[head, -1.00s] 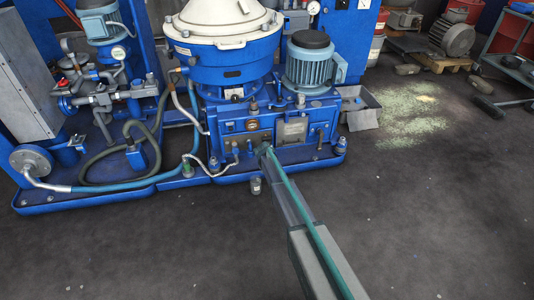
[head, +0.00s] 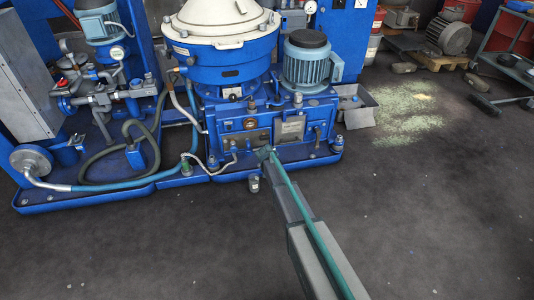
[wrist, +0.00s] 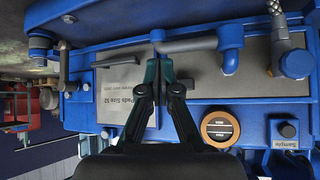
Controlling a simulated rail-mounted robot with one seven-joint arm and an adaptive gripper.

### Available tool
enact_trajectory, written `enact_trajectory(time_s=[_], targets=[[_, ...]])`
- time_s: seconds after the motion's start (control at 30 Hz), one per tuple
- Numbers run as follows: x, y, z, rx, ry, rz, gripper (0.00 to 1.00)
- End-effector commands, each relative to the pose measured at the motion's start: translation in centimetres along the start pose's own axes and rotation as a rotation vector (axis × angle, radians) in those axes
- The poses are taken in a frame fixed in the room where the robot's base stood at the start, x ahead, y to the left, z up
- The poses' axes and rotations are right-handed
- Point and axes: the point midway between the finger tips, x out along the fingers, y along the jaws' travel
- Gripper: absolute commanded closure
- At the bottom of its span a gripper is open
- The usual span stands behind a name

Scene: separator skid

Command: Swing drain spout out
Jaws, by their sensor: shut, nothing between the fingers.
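In the head view my gripper (head: 264,153) is at the front of the blue separator base (head: 240,135), where the spout is too small to make out.
A braided hose (wrist: 277,8) and a blue fitting (wrist: 295,63) lie right of the spout in the wrist view. An orange-ringed round cap (wrist: 220,129) and a "Sample" label (wrist: 289,143) are below. Open dark floor (head: 420,220) lies right of the skid.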

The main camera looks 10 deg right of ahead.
Motion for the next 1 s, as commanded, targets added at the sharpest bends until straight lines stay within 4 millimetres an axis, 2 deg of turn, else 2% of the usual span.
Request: enact_trajectory(time_s=[0.03, 0.2, 0.73, 0.87, 1.0], targets=[[-1.4, 0.3, -0.1, 0.000, 0.000, 0.000, 1.00], [-2.9, 0.7, -0.1, 0.000, 0.000, 0.000, 1.00], [-3.1, 0.7, -0.2, 0.000, 0.000, 0.000, 1.00], [-4.0, 0.7, -1.1, -0.001, 0.001, 0.000, 1.00], [-5.8, 0.7, -2.9, 0.000, 0.001, 0.000, 1.00]])
